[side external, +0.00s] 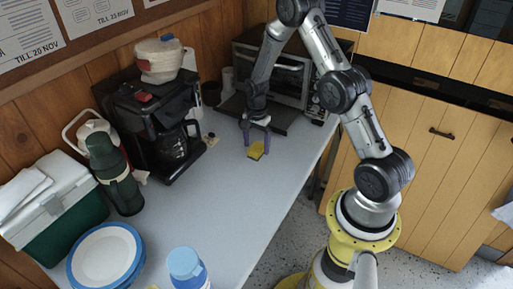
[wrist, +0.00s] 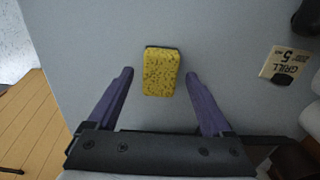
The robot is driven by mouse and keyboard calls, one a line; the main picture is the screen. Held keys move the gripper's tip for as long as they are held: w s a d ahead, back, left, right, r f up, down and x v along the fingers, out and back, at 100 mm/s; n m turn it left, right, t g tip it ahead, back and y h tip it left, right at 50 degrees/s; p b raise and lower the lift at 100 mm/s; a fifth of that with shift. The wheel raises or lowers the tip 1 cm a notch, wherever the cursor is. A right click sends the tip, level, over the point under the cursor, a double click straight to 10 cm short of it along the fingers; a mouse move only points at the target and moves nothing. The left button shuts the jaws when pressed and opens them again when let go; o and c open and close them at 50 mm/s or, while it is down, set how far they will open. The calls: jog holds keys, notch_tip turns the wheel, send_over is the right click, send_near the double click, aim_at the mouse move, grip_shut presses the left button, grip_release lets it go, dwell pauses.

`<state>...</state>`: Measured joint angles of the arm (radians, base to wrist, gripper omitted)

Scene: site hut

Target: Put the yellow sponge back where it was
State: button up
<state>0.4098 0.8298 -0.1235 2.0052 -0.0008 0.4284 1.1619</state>
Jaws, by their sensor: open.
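The yellow sponge (side external: 256,151) lies on the grey counter in front of the toaster oven. It has a dark layer along one edge. In the wrist view the sponge (wrist: 161,72) lies just beyond and between the two fingertips, with its near end about level with them. My gripper (side external: 257,143) is open over the counter at the sponge, pointing down. In the wrist view its purple fingers (wrist: 160,75) are spread wide, with a gap on each side of the sponge and nothing held.
A toaster oven (side external: 283,79) stands behind my gripper. A coffee maker (side external: 150,125), a dark green flask (side external: 112,172), a cooler box (side external: 62,215), blue-rimmed plates (side external: 104,255) and a blue-capped bottle (side external: 187,268) line the left and front. The counter's middle is clear.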

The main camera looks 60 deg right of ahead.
notch_tip(320, 180, up, 10)
notch_tip(320, 180, up, 8)
jog(key=n+t, duration=0.1)
jog(key=n, duration=0.2)
send_over(257, 147)
jog(key=s+a, duration=0.2)
jog(key=a, duration=0.2)
jog(key=s+a+r+n+t, duration=0.1)
jog(key=s+a+r+n, duration=0.3)
jog(key=s+n, duration=0.1)
jog(key=s+a+r+n+t, duration=0.2)
jog(key=s+a+r+n, duration=0.1)
jog(key=s, duration=0.5)
jog(key=s+a+r+n+t, duration=0.1)
jog(key=s+a+r+n, duration=0.3)
jog(key=s+a+n, duration=0.2)
jog(key=shift+s+r+n+t, duration=0.35)
jog(key=shift+s+n, duration=0.15)
jog(key=shift+s, duration=0.25)
